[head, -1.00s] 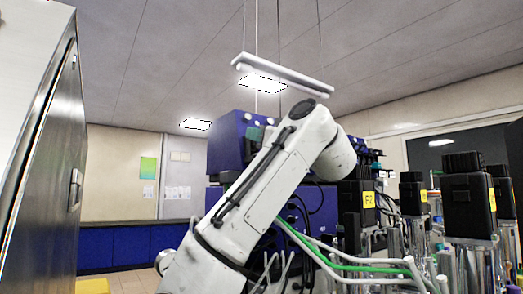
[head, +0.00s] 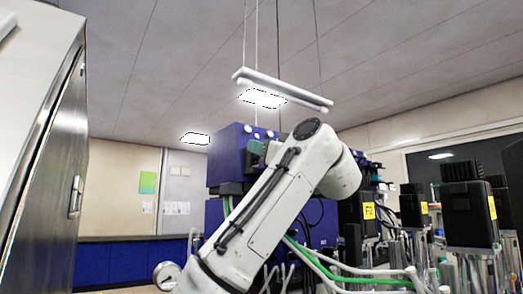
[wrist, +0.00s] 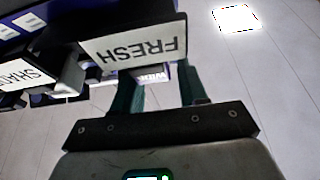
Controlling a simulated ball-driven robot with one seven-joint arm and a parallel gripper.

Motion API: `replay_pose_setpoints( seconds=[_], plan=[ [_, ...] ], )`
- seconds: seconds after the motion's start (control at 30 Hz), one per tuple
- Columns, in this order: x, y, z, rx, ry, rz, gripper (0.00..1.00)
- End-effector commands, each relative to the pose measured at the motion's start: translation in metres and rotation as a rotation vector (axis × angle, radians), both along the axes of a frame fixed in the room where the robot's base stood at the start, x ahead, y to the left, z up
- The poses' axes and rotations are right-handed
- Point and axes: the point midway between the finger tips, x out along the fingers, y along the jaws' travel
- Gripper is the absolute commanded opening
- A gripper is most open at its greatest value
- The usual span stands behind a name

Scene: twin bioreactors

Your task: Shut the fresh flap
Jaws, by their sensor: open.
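The fresh flap (wrist: 135,45) is in the wrist view, a dark panel with a white edge lettered FRESH, upside down in this picture. It sits just beyond my gripper (wrist: 155,82), whose two green fingers are spread apart with nothing seen held between them. The flap hides the fingertips, and I cannot tell whether they touch it. How far the flap stands open is unclear. In the head view, a dark green part of my gripper (head: 257,151) shows by the blue cabinet (head: 229,157); my arm hides most of that area.
Another labelled panel (wrist: 22,72), reading SHA and cut off, is left of the flap in the wrist view. In the head view, black-topped bioreactor units (head: 468,205) and green and white tubes (head: 355,275) crowd the right. A steel cabinet (head: 52,185) stands at the left.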

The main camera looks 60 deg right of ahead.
Motion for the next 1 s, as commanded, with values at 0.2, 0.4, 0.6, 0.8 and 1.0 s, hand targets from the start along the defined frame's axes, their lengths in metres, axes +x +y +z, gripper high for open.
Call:
replay_pose_setpoints(
  seconds=[0.2, 0.4, 0.6, 0.8, 1.0],
  plan=[
    [-0.036, 0.017, -0.019, -0.001, -0.003, -0.003, 0.43],
    [-0.064, 0.031, -0.031, -0.001, -0.003, -0.002, 0.43],
    [-0.077, 0.038, -0.036, -0.001, 0.000, 0.000, 0.43],
    [-0.079, 0.038, -0.036, -0.001, 0.000, 0.000, 0.43],
    [-0.078, 0.038, -0.036, -0.001, 0.000, 0.000, 0.43]
  ],
)
